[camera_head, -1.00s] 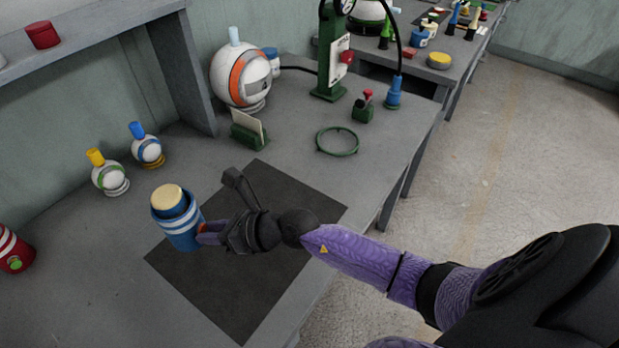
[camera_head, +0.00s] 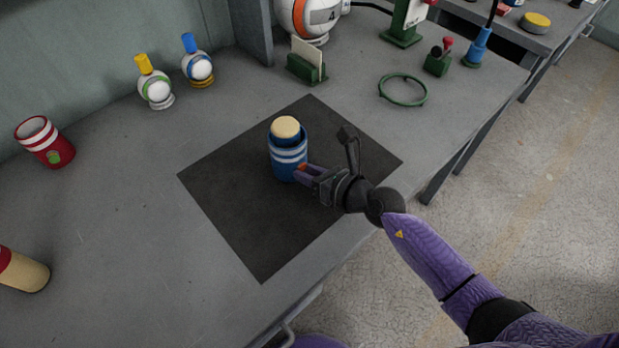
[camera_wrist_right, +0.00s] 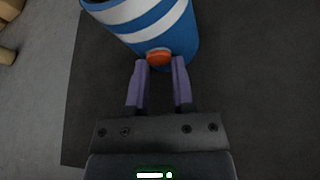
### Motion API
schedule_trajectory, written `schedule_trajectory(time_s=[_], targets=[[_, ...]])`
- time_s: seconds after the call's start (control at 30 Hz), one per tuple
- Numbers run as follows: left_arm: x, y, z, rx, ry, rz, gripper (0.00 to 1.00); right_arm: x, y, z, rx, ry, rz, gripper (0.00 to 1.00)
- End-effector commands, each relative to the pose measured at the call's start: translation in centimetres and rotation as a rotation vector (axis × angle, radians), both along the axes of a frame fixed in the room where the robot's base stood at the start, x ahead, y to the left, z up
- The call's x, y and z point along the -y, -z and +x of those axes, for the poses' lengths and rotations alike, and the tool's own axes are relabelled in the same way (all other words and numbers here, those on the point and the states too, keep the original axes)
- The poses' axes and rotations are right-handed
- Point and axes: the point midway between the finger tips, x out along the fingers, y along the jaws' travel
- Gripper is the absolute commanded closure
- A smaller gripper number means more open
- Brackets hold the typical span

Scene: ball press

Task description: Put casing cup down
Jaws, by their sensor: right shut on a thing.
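The casing cup (camera_head: 288,160) is blue with white stripes and has a cream plug in its mouth. It stands upright over the dark mat (camera_head: 235,215); I cannot tell whether its base touches the mat. My right gripper (camera_head: 301,172) is shut on the cup's side at an orange-red tab. In the right wrist view, the two purple fingertips (camera_wrist_right: 161,64) meet the tab low on the cup (camera_wrist_right: 165,28). My left gripper does not show.
A red cup (camera_head: 46,142) stands at the left, with a cream-ended piece (camera_head: 22,271) below it. A green ring (camera_head: 403,90) and a green card holder (camera_head: 307,68) are beyond the mat. The mat's front is clear.

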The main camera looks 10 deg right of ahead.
Motion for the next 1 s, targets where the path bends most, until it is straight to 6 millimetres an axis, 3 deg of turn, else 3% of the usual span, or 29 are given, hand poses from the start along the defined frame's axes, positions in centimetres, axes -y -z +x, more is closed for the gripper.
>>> schedule_trajectory(time_s=[0.27,0.3,0.43,0.77,0.87,1.0], targets=[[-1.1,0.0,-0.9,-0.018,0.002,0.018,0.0,0.0,0.1,0.0,0.0,0.0,-0.002,1.0],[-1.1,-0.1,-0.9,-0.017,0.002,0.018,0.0,0.0,0.1,0.0,-0.001,0.0,-0.002,0.64],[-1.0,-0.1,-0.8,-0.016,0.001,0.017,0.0,0.0,0.0,0.0,0.0,0.0,-0.002,0.36],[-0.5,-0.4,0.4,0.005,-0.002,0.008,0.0,0.0,-0.5,0.0,0.001,0.001,-0.001,0.35],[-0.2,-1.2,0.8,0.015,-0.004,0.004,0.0,1.0,-1.1,-1.0,-0.001,0.001,-0.004,0.35],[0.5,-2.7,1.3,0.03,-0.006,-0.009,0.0,3.5,-2.7,-3.9,-0.001,0.001,-0.006,0.35]])
